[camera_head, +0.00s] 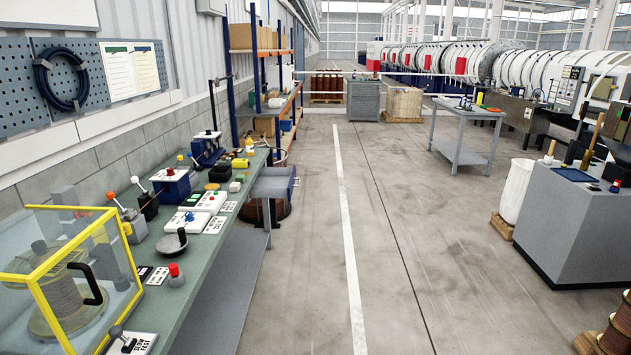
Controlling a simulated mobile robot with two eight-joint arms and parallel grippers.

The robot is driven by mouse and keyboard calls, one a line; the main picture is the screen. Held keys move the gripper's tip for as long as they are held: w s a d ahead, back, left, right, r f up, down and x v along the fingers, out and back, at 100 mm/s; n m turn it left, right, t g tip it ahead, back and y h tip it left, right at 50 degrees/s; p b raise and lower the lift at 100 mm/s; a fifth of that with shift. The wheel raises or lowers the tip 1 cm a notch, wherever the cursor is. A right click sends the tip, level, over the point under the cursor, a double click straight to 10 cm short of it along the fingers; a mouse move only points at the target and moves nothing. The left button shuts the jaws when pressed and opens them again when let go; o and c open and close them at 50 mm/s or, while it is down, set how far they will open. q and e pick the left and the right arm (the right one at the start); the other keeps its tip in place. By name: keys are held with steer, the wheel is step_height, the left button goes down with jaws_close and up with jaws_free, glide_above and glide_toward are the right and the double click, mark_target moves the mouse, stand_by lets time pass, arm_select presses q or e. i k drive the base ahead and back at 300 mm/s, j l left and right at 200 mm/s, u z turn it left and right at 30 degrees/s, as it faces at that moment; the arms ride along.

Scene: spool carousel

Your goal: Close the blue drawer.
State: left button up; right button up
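A grey box-like piece with a blue end face (293,184) juts out from the right side of the green-topped workbench (222,243), towards the aisle. It looks like the blue drawer standing pulled out, but it is small and I cannot see clearly inside it. A dark round drum (272,211) stands on the floor below it. Neither of my grippers is in view.
Levers, switch boxes and a yellow-framed clear case (70,275) with a spool crowd the workbench. A shelf rack (265,75) stands behind it. The aisle floor (400,230) is clear. A grey cabinet (575,222) and a table (465,115) stand right.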

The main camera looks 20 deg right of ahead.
mark_target(271, 183)
steer(key=i+l, duration=0.55)
steer(key=i+l+z, duration=0.1)
steer(key=i+l, duration=0.45)
steer(key=i, duration=0.2)
steer(key=i+l+z, duration=0.1)
steer(key=i+l, duration=0.45)
steer(key=i+u, duration=0.2)
steer(key=u, duration=0.2)
steer(key=i+l+u, duration=0.15)
steer(key=u, duration=0.3)
steer(key=i+l+u, duration=0.1)
steer(key=i+l, duration=0.25)
steer(key=i+l+u, duration=0.1)
steer(key=i+l, duration=0.25)
steer(key=l, duration=0.15)
steer(key=i+l+u, duration=0.1)
steer(key=i+l, duration=0.25)
steer(key=l, duration=0.1)
